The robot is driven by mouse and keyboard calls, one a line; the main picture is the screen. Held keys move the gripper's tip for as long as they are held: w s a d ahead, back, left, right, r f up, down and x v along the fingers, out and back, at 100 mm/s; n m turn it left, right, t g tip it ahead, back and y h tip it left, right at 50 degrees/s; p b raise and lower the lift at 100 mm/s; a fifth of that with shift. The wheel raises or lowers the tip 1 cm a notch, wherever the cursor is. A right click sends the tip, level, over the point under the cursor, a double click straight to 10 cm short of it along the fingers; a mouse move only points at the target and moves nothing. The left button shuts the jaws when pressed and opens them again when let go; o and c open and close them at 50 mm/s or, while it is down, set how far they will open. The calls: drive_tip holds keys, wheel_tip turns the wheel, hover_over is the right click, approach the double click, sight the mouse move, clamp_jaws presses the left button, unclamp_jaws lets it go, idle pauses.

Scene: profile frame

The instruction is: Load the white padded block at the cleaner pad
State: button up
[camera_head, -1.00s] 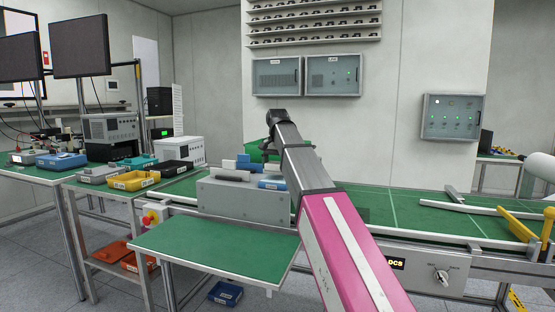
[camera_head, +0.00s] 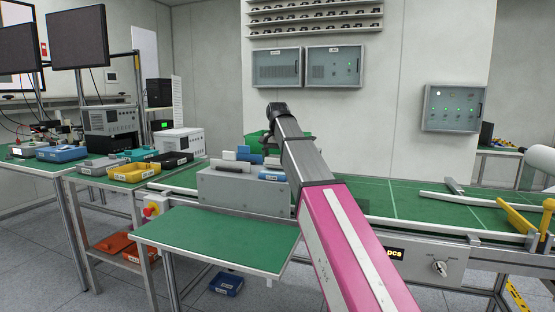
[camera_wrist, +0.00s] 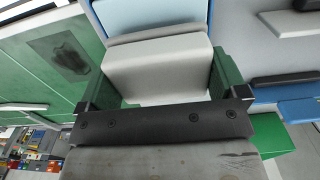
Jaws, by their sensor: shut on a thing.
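The white padded block (camera_wrist: 158,70) is in the wrist view, pale and flat-faced, with a grey layer along its far edge. My gripper (camera_wrist: 165,95) is shut on it, with green pieces against both sides. A light blue surface (camera_wrist: 150,14) lies just beyond the block. In the head view my gripper (camera_head: 272,142) is above the back of a grey box (camera_head: 243,193), and the held block is hidden or too small to tell. Several small blue, white and dark pieces sit at the box's top. I cannot tell which part is the cleaner pad.
A green bench top (camera_head: 215,240) is clear in front of the grey box. A green conveyor (camera_head: 420,212) with metal rails runs right. Yellow (camera_head: 134,172) and black bins stand on the left bench. A grey block (camera_wrist: 290,22) lies right in the wrist view.

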sight(277, 156)
drive_tip(key=shift+f, duration=0.55)
idle(1.3)
drive_tip(key=shift+r, duration=0.15)
drive_tip(key=shift+r, duration=3.4)
